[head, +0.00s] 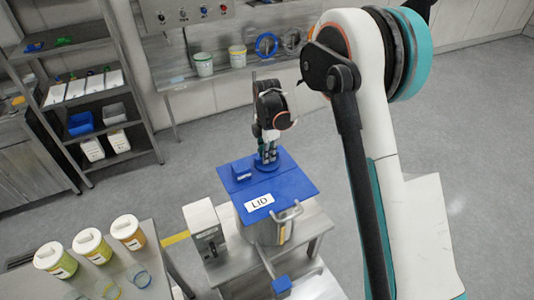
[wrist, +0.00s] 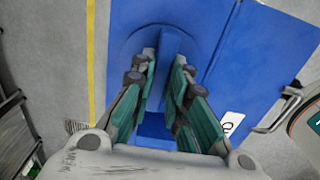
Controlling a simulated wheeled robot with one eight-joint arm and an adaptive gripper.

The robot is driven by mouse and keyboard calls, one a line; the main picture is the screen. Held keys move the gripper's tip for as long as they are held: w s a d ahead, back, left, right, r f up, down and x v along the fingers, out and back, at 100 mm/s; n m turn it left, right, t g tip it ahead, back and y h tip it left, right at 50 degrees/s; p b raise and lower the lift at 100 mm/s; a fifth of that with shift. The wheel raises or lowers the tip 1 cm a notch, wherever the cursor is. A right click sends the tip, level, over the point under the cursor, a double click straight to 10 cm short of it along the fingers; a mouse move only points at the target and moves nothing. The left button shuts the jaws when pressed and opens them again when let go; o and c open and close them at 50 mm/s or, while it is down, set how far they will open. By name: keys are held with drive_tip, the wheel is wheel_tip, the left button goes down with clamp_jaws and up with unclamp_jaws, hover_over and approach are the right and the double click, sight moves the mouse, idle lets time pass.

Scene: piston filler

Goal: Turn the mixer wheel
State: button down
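The mixer wheel looks like a blue round disc with an upright fin. It sits on the blue lid (head: 285,188) of the metal vessel (head: 272,232). In the wrist view, the disc (wrist: 130,48) and its fin (wrist: 169,45) are at the top middle. My gripper (head: 267,160) points down over the disc. In the wrist view, my gripper's fingers (wrist: 164,62) stand on either side of the fin, with their tips very close to it. I cannot tell whether they press on it. The arm hides part of the disc in the head view.
A blue block (head: 242,173) is on the lid beside the wheel. A grey control box (head: 206,230) stands left of the vessel, and a metal handle (head: 287,213) is at its front. Several tubs (head: 92,245) stand on the left table. Open floor lies to the right.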

drive_tip(key=shift+m+b, duration=0.3)
drive_tip(key=shift+m, duration=0.1)
drive_tip(key=shift+m+b, duration=0.7)
drive_tip(key=shift+m, duration=0.2)
drive_tip(key=m+b, duration=0.2)
drive_tip(key=m, duration=0.1)
drive_tip(key=shift+m, duration=0.3)
drive_tip(key=m+b, duration=0.1)
drive_tip(key=m, duration=0.2)
drive_tip(key=shift+m, duration=0.4)
drive_tip(key=m+b, duration=0.1)
drive_tip(key=m, duration=0.2)
drive_tip(key=shift+b, duration=0.3)
drive_tip(key=m+b, duration=0.1)
drive_tip(key=m, duration=0.5)
drive_tip(key=m+b, duration=0.1)
drive_tip(key=m, duration=0.4)
drive_tip(key=shift+r+m, duration=0.1)
drive_tip(key=shift+m, duration=0.2)
